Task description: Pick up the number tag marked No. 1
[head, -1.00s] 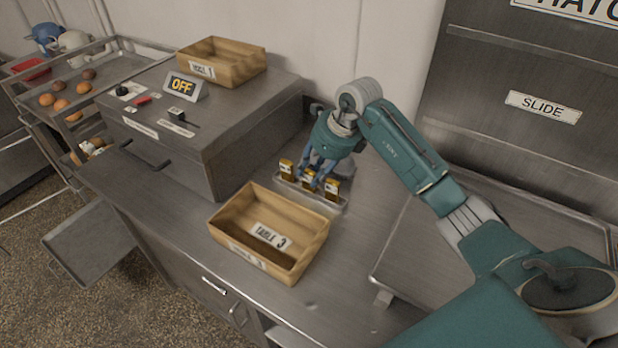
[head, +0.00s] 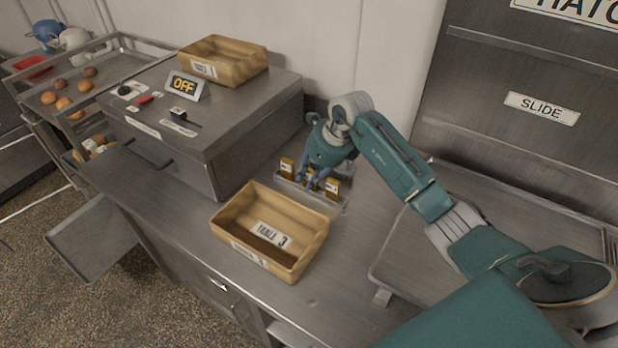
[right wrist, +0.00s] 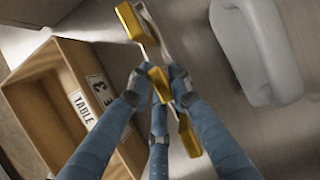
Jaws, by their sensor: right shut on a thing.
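Three small yellow tags stand in a row in a metal holder (head: 318,199) on the counter. The left tag (head: 287,168) and the right tag (head: 332,188) show beside my fingers in the head view. My right gripper (head: 313,178) is shut on the middle tag, whose yellow top also shows between the blue fingers in the right wrist view (right wrist: 158,82). The middle tag appears still in line with the others. The numbers on the tags are too small or hidden to read. My left gripper is out of view.
A wooden box marked TABLE 3 (head: 225,222) stands just in front of the holder. A large metal tray (head: 395,262) lies at the right.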

